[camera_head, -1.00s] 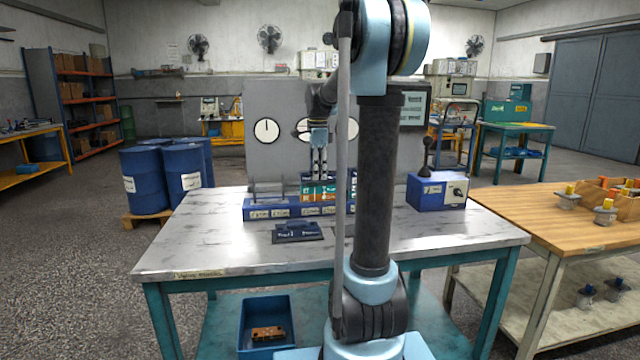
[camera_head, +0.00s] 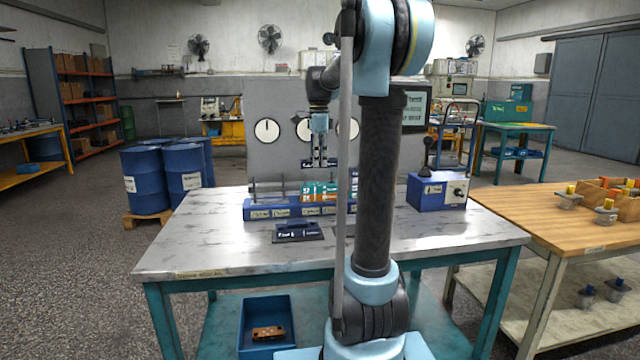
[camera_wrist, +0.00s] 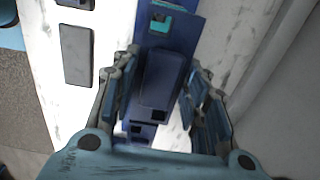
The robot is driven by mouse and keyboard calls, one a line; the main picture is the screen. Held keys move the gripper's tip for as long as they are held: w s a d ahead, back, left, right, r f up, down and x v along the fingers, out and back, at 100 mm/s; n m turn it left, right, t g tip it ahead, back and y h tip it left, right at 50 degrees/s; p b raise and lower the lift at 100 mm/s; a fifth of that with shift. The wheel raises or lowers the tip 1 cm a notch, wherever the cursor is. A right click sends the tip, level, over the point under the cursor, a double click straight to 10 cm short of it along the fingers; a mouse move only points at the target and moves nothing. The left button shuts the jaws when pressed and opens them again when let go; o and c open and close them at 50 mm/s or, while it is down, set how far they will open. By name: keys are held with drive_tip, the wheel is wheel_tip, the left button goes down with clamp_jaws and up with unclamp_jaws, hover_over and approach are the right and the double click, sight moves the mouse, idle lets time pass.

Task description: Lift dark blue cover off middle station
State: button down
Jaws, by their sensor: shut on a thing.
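The dark blue cover (camera_wrist: 163,80) is between the two fingers of my gripper (camera_wrist: 160,95) in the wrist view. In the head view my gripper (camera_head: 320,158) hangs above the middle of the blue base (camera_head: 270,210), and the cover shows only small and dark at its fingertips. My gripper is shut on the cover and holds it above the base, apart from it. An orange and teal part (camera_head: 318,190) shows below the gripper. My arm hides the right part of the base.
A flat dark plate (camera_head: 298,231) lies on the metal table (camera_head: 215,235) in front of the base. A blue control box (camera_head: 437,190) with a lever stands to the right. A gauge panel (camera_head: 270,100) rises behind. The left of the table is clear.

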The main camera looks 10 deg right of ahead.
drive_tip(key=shift+r, duration=3)
